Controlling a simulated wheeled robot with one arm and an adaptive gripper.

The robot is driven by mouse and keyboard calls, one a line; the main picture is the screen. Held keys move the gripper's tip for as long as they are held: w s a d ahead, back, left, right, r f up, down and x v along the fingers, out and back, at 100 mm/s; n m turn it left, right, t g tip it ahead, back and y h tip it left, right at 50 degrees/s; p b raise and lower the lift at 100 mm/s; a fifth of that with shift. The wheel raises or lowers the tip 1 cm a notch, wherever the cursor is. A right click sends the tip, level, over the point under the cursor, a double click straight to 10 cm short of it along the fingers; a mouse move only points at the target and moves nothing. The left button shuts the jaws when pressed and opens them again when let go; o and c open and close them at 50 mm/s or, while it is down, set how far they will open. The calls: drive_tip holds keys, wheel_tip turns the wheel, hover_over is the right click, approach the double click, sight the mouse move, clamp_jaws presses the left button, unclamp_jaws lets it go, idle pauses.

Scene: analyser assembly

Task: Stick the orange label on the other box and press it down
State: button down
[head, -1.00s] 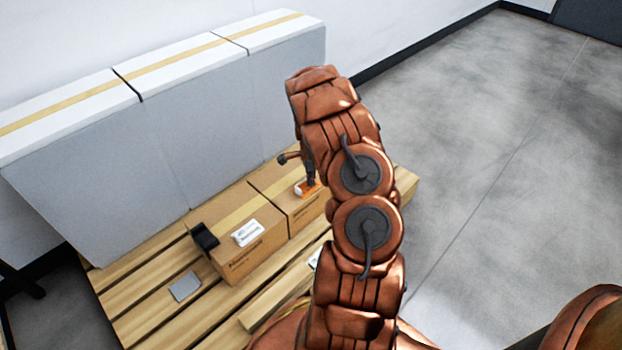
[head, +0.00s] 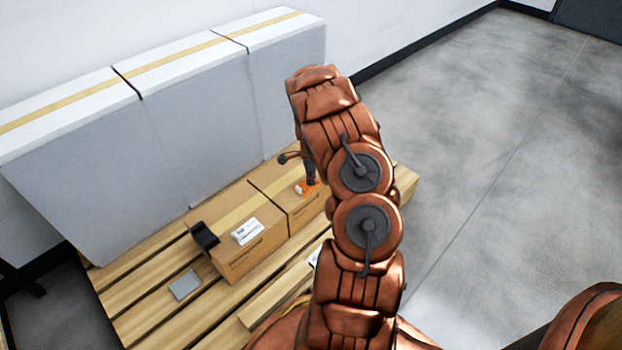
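Two brown cardboard boxes stand side by side on a wooden pallet. The left box (head: 262,254) has a white label (head: 247,231) on its top. The right box (head: 297,214) is partly hidden behind my arm. The orange label (head: 306,187) is at the top of the right box, right under my gripper (head: 309,182). One dark finger shows at the label; whether it touches cannot be told. The other finger side is hidden or unclear, so the opening cannot be judged.
A black device (head: 204,236) sits at the left box's left edge. A grey flat square (head: 185,285) lies on the pallet (head: 140,325). Tall grey-white panels (head: 190,130) stand right behind the boxes. Open grey floor lies to the right.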

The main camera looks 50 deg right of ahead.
drive_tip(key=shift+r+p, duration=0.7)
drive_tip(key=shift+r, duration=2.3)
drive_tip(key=s+a+r+n+p, duration=0.35)
drive_tip(key=a+r+p, duration=0.3)
drive_tip(key=r, duration=0.65)
drive_tip(key=s+a+r+n+g+p, duration=0.15)
drive_tip(key=a+r+n+p, duration=0.4)
drive_tip(key=r, duration=0.75)
drive_tip(key=s+a+r+n+t+p, duration=0.1)
drive_tip(key=s+a+r+n+p, duration=0.15)
drive_tip(key=a+r+p, duration=0.65)
drive_tip(key=s+a+r+n+p, duration=0.6)
drive_tip(key=s+a+r, duration=0.3)
drive_tip(key=s+r, duration=0.2)
drive_tip(key=s+a+r+n+g+p, duration=0.1)
drive_tip(key=s+a+r+n+p, duration=0.5)
drive_tip(key=s+r, duration=0.5)
wheel_tip(320, 180, up, 4)
drive_tip(key=a+p, duration=0.2)
drive_tip(key=a, duration=0.1)
drive_tip(key=shift+s+n, duration=0.35)
drive_tip(key=shift+d+r, duration=0.1)
drive_tip(key=shift+d, duration=0.05)
